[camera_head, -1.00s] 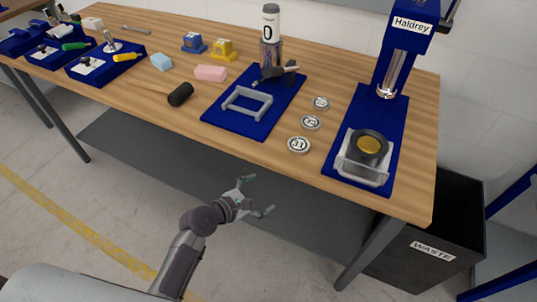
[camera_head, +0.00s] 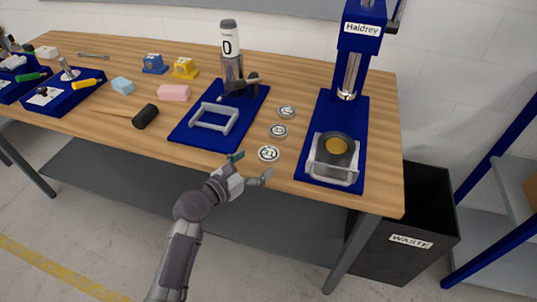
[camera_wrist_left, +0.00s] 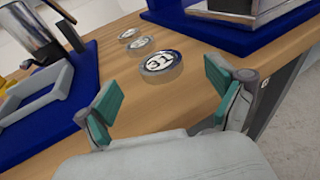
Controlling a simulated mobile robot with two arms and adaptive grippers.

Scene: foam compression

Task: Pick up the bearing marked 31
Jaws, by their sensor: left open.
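The bearing marked 31 (camera_head: 268,154) is a round metal disc with a white numbered face. It lies flat on the wooden table near the front edge, the nearest of three in a row. It also shows in the left wrist view (camera_wrist_left: 160,65), where the 31 is upside down. Two similar bearings (camera_head: 278,131) (camera_head: 287,112) lie behind it. My left gripper (camera_head: 252,168) is open and empty at the table's front edge, just short of the bearing. In the left wrist view its green-padded fingers (camera_wrist_left: 168,98) stand apart, with the bearing beyond them. My right gripper is not in view.
A blue base with a grey frame (camera_head: 233,121) stands left of the bearings. The Haldrey press (camera_head: 352,112) on its blue base stands to the right. A black cylinder (camera_head: 145,116) and a pink block (camera_head: 174,93) lie farther left. A waste bin (camera_head: 410,241) stands below right.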

